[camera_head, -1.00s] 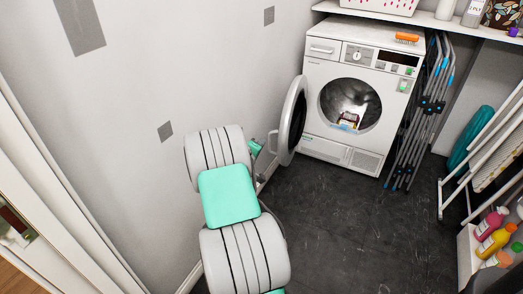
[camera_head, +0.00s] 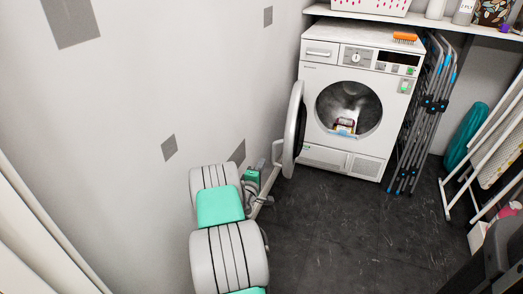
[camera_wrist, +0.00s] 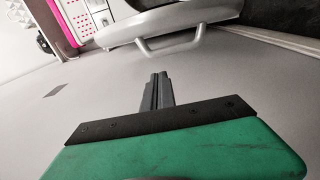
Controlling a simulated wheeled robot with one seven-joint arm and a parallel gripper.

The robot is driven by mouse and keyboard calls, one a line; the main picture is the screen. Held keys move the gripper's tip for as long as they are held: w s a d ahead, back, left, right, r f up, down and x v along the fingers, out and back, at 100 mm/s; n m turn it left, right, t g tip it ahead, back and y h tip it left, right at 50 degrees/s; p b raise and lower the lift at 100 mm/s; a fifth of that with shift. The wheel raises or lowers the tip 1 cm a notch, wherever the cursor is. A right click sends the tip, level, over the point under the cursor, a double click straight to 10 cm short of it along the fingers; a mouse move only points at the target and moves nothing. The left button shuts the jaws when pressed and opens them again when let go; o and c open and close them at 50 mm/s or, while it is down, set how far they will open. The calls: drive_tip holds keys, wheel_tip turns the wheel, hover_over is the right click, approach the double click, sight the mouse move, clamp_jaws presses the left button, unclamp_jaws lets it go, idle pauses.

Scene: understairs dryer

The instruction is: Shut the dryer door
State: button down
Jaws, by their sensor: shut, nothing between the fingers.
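The white dryer (camera_head: 356,100) stands against the back wall with its round opening uncovered and a few items inside the drum. Its door (camera_head: 294,128) is swung open to the left, edge-on in the head view. In the wrist view the door (camera_wrist: 188,18) shows at the top, with its curved handle (camera_wrist: 172,44) facing me. My gripper (camera_wrist: 158,76) is shut and empty, a short way from the handle in that picture. In the head view my gripper is partly hidden behind my arm, low by the left wall; I cannot tell whether it touches the door.
A folded drying rack (camera_head: 425,115) leans right of the dryer. A shelf (camera_head: 420,20) with a basket (camera_head: 370,6) runs above. An orange brush (camera_head: 405,37) lies on the dryer. The left wall is close to my arm. The dark floor (camera_head: 350,235) is clear.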

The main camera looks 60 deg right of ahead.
drive_tip(key=x, duration=0.9)
drive_tip(key=shift+w+d+b, duration=0.25)
drive_tip(key=shift+d+b, duration=0.05)
drive_tip(key=shift+b, duration=0.05)
drive_tip(key=shift+s, duration=0.1)
